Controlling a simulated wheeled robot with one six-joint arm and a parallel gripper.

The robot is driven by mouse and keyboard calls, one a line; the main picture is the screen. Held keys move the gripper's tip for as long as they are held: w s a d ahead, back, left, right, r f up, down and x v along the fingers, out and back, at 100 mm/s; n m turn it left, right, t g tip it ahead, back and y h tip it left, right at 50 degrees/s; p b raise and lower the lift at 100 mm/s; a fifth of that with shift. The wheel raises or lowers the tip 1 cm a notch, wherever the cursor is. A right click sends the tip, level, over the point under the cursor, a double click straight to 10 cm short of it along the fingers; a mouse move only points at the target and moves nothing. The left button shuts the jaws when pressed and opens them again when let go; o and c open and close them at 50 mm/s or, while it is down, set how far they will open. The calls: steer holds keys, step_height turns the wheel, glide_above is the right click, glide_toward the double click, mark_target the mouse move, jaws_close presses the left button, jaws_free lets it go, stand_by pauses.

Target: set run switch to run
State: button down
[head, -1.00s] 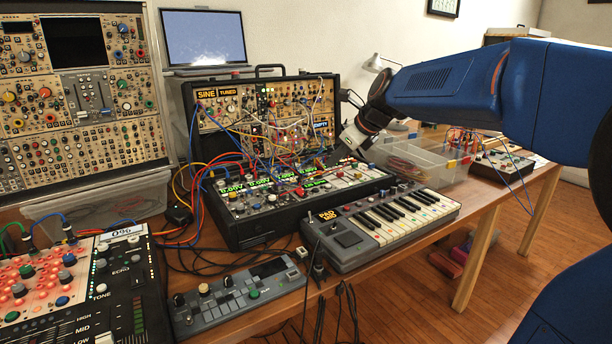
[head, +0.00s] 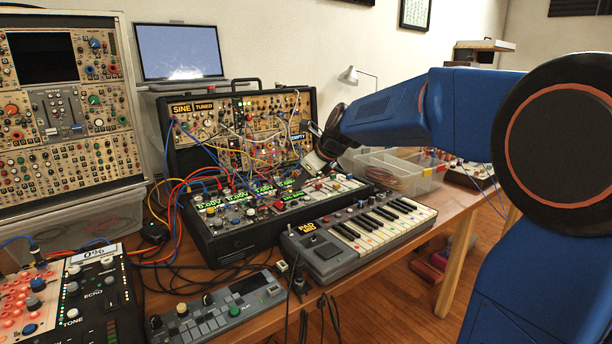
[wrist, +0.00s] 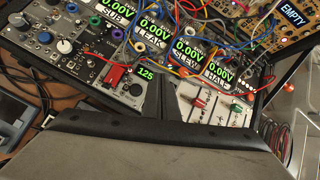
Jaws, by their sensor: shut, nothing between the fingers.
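The synth case (head: 215,240) stands open on the table, with a lower panel of knobs, cables and green displays. In the wrist view, a red block-shaped part (wrist: 116,75) sits on that panel beside a small green display reading 125 (wrist: 146,72). I cannot read a label that marks the run switch. My gripper (wrist: 161,84) is shut and empty, its dark fingertips over the panel, just right of and below the 125 display. Its body hides the lower panel. In the head view my gripper (head: 311,168) is small, at the right part of the case.
Patch cables (head: 235,165) hang across the case. A small keyboard (head: 370,232) lies in front, and a grey pad unit (head: 215,308) at the front left. A clear plastic bin (head: 400,172) stands right of the case. A laptop (head: 180,55) is behind.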

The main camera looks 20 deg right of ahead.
steer(key=shift+x, duration=1.65)
steer(key=shift+w+a+r+g+h, duration=0.1)
steer(key=shift+w+r+g+h, duration=0.25)
steer(key=shift+g, duration=0.55)
steer(key=shift+w+a+r+g+h, duration=0.1)
steer(key=shift+w+r+g+h, duration=0.15)
steer(key=shift+g, duration=0.35)
steer(key=shift+w+a+r+g+h, duration=0.15)
steer(key=shift+w+g, duration=0.15)
steer(key=shift+g, duration=0.3)
steer(key=shift+r, duration=0.1)
steer(key=shift+w+r, duration=0.1)
steer(key=shift+r, duration=0.7)
